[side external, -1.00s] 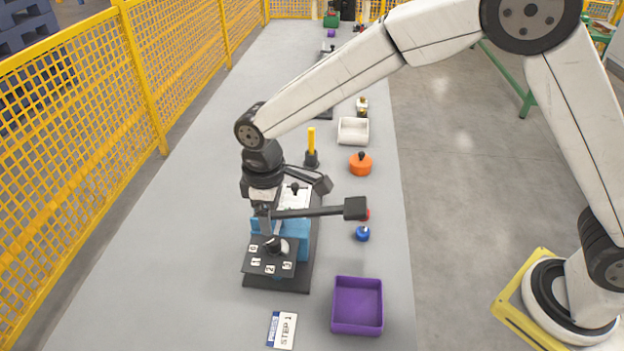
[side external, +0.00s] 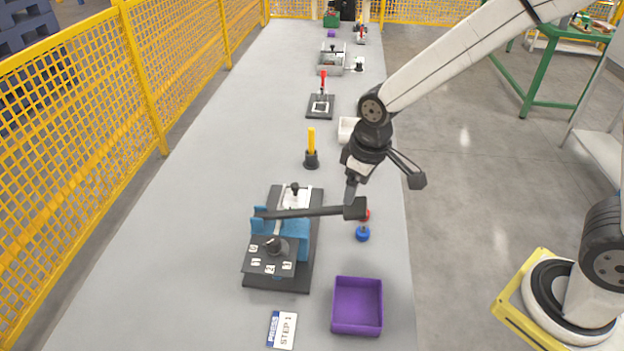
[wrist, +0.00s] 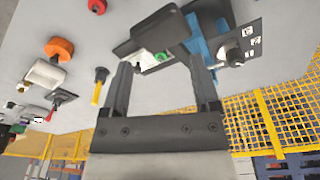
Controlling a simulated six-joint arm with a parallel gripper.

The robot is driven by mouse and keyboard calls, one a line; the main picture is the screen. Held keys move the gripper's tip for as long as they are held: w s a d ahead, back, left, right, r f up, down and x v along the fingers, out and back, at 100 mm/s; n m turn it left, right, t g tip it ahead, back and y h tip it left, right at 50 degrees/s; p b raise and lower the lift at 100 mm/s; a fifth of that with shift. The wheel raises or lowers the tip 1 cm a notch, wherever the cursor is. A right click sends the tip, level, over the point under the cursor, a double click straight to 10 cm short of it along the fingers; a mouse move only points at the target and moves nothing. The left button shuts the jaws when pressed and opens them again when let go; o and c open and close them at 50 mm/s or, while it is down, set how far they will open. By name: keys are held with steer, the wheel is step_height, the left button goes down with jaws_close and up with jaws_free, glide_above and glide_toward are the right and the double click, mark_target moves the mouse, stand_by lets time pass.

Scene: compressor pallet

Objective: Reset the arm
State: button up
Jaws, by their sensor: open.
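My gripper (side external: 350,192) is open and empty over the right part of the table, close to the black block at the end of the long dark lever (side external: 300,212). I cannot tell whether they touch. In the wrist view the two fingers of my gripper (wrist: 163,78) stand apart, and the lever's block (wrist: 160,27) shows beyond their tips. The lever reaches across a dark-based fixture (side external: 265,283) with blue blocks and a numbered dial plate (side external: 270,258).
A purple tray (side external: 357,327) and a STEP 1 card (side external: 281,330) lie in front. A blue knob (side external: 362,234), a yellow-handled tool (side external: 311,145) and a white bin (side external: 346,126) stand nearby. An orange puck (wrist: 58,48) shows in the wrist view. Yellow mesh fence (side external: 90,100) lines the left.

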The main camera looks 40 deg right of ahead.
steer(key=s+d+m+t, duration=0.1)
steer(key=s+d+m, duration=0.2)
steer(key=s+d, duration=0.5)
steer(key=shift+s+f+m, duration=0.3)
steer(key=shift+s+m, duration=0.1)
steer(key=shift+s, duration=0.05)
